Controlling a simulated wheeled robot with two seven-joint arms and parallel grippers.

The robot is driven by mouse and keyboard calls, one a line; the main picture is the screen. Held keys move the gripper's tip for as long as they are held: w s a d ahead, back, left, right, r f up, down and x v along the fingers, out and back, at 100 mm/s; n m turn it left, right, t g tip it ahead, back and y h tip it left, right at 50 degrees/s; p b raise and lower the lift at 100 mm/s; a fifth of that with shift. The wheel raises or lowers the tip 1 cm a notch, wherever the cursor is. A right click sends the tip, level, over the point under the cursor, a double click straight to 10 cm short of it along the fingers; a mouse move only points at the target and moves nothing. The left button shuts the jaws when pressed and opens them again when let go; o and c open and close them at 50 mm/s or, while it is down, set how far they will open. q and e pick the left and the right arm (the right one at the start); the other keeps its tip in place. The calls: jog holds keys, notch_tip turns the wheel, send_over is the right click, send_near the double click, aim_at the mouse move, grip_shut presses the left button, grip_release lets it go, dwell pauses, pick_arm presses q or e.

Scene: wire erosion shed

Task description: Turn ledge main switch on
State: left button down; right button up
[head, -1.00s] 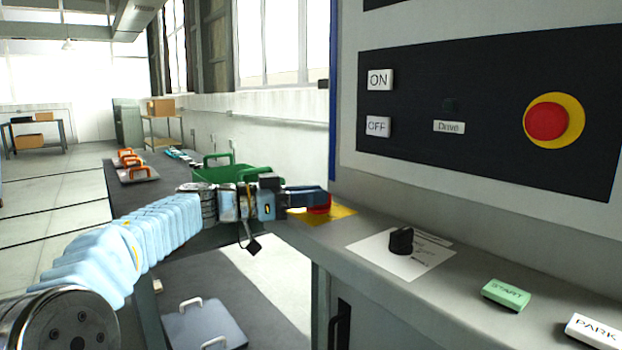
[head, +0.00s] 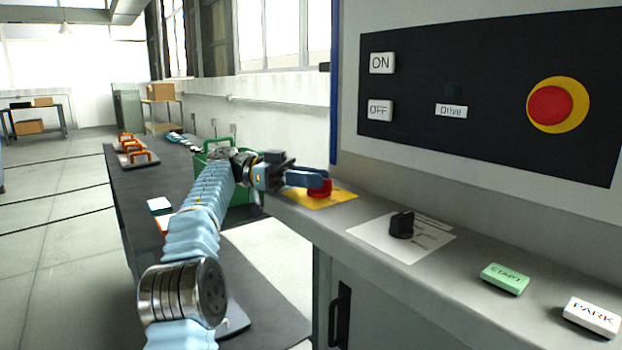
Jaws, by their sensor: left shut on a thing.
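A red switch knob (head: 320,188) sits on a yellow plate (head: 340,197) at the left end of the grey ledge. I take it for the ledge main switch. My left gripper (head: 318,182) is shut on the red knob, reaching in from the left. Its blue fingers cover part of the knob, so I cannot tell which way the knob points. My right gripper is not in view.
A black knob (head: 402,224) on a white plate, a green START button (head: 505,279) and a white PARK button (head: 592,317) sit along the ledge (head: 450,270). The upright panel holds ON, OFF and a red stop button (head: 550,103). A green crate (head: 240,190) stands behind my arm.

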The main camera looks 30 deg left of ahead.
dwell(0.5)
pick_arm(q)
jog(key=c, duration=1.1)
grip_release()
